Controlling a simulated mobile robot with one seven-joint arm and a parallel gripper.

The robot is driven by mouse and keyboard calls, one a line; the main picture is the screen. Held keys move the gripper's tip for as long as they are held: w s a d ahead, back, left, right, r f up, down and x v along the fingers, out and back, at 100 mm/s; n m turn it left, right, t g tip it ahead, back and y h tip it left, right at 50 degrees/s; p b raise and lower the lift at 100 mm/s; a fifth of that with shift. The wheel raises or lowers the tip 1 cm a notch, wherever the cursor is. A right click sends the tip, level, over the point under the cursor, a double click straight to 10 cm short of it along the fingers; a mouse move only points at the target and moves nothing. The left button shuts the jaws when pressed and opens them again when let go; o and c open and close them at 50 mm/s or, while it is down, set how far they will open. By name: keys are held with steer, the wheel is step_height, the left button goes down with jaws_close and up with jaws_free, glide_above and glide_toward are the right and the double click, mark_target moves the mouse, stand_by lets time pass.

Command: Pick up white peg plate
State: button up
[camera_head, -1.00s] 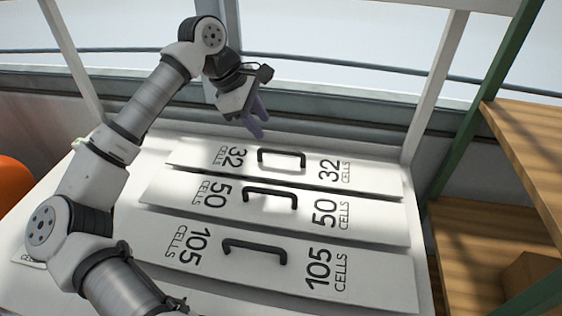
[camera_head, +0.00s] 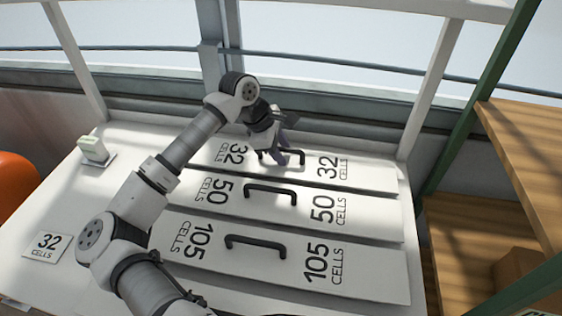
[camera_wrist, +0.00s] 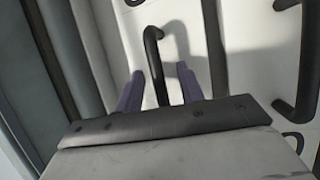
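Three white peg plates with black handles lie side by side on a white table, marked 32 CELLS (camera_head: 345,172), 50 CELLS (camera_head: 300,210) and 105 CELLS (camera_head: 215,248). My gripper (camera_head: 281,158) is at the handle of the 32 plate, the farthest one, and hides part of that handle and plate. In the wrist view my gripper (camera_wrist: 160,85) has its two purple fingers apart, with the black handle (camera_wrist: 152,45) of the 32 plate between or just beyond them. I see no contact between fingers and handle.
A small white-green block (camera_head: 93,149) stands at the table's left. Wooden shelves (camera_head: 470,240) with a green post stand at the right. A window frame runs behind the table.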

jaws_close()
stand_by(1.4)
